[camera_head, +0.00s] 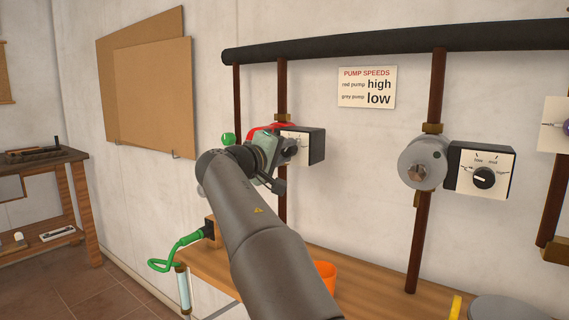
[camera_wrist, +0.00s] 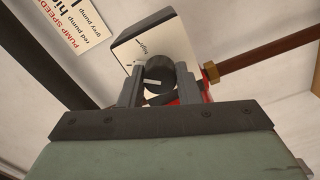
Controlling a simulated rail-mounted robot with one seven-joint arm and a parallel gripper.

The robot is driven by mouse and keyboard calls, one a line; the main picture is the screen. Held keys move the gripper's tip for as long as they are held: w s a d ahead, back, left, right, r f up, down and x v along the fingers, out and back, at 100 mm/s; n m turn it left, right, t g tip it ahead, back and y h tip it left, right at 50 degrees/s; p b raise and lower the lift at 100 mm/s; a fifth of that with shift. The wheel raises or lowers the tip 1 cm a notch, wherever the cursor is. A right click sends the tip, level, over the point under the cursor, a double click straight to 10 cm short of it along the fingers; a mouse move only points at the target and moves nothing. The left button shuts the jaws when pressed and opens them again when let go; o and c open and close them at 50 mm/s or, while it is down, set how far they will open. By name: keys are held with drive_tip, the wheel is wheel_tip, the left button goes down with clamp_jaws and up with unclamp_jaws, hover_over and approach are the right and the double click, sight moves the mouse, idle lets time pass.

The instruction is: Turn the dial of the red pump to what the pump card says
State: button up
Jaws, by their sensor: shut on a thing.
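The pump card (camera_head: 366,87) on the wall reads red pump high, grey pump low. The red pump (camera_head: 262,131) is mostly hidden behind my gripper in the head view. Its control box (camera_head: 317,147) stands at the gripper's right. In the wrist view the box's pale face (camera_wrist: 143,45) shows the word "high" above the dial. The dark round dial (camera_wrist: 157,72) has a white mark pointing left in the picture; I cannot tell exactly which label it meets. My gripper (camera_wrist: 158,85) is shut on the dial, one finger on each side.
The grey pump (camera_head: 424,162) with its own dial (camera_head: 484,178) is at the right. A black pipe (camera_head: 400,43) runs above, with brown pipes below. A wooden bench (camera_head: 365,283) holds an orange cup (camera_head: 325,273). A green hose (camera_head: 180,248) is at the left.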

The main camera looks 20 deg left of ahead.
drive_tip(key=m+b, duration=0.1)
drive_tip(key=m, duration=0.1)
drive_tip(key=m+b, duration=0.1)
drive_tip(key=shift+f+m, duration=0.2)
drive_tip(key=shift+m, duration=0.2)
drive_tip(key=shift+r+m+b, duration=0.1)
drive_tip(key=shift+m+b, duration=0.7)
drive_tip(key=shift+m, duration=1.2)
drive_tip(key=o, duration=1)
drive_tip(key=shift+s+r, duration=0.1)
drive_tip(key=b+v, duration=0.2)
drive_tip(key=v, duration=1.5)
drive_tip(key=shift+s+a+r+b, duration=0.1)
drive_tip(key=shift+s+a+b, duration=0.05)
drive_tip(key=shift+b, duration=0.15)
